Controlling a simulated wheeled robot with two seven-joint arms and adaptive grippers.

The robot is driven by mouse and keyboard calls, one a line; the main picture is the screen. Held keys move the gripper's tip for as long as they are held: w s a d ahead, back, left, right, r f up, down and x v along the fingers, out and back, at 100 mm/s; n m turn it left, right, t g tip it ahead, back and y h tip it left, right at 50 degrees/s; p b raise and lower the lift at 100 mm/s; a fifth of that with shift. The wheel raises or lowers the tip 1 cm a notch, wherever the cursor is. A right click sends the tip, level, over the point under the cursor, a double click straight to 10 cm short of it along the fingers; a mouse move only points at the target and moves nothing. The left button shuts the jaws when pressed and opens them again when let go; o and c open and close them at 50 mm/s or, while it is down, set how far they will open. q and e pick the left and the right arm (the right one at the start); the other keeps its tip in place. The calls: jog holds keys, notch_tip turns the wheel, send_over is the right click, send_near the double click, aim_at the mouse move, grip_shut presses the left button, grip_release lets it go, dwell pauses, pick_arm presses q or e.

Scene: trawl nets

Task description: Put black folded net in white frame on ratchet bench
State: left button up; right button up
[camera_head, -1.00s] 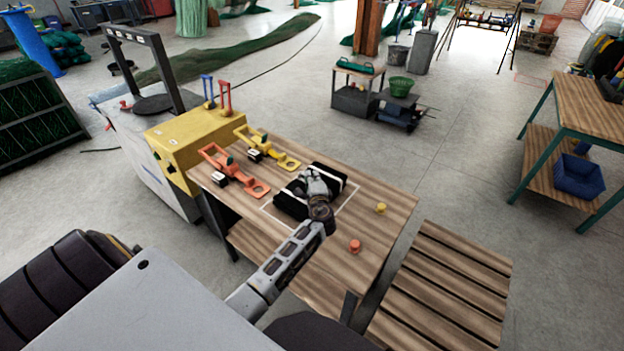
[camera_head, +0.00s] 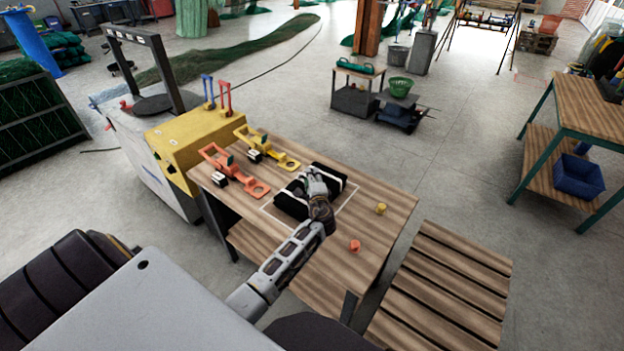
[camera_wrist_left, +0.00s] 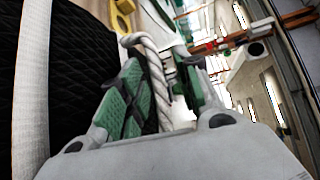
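The black folded net (camera_head: 291,203) with white bands lies on the wooden ratchet bench (camera_head: 389,226). It sits partly over the thin white frame (camera_head: 350,203), whose near and right edges show. My left gripper (camera_head: 314,182) is over the middle of the net and hides part of it. In the left wrist view, its green-padded fingers (camera_wrist_left: 162,85) are on either side of a white twisted rope (camera_wrist_left: 156,85). Whether they press on it is unclear. The net's black quilted side (camera_wrist_left: 75,85) and a white band (camera_wrist_left: 32,80) fill the left there. My right gripper is not in view.
An orange ratchet (camera_head: 232,172) and a yellow ratchet (camera_head: 266,148) lie left of and behind the net. A yellow knob (camera_head: 381,208) and an orange knob (camera_head: 355,246) stand to its right. A slatted bench (camera_head: 445,290) stands at the right.

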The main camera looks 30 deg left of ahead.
pick_arm(q)
jog(key=shift+s+d, duration=0.4)
jog(key=shift+s, duration=0.05)
jog(key=v, duration=0.6)
jog(key=shift+b, duration=0.3)
jog(key=v, duration=0.4)
jog(key=shift+s+d+r, duration=0.15)
jog(key=shift+s+d, duration=0.1)
jog(key=shift+s, duration=0.05)
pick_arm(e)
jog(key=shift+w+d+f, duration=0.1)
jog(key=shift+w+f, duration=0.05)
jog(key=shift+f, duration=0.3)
pick_arm(q)
jog(key=shift+a, duration=0.1)
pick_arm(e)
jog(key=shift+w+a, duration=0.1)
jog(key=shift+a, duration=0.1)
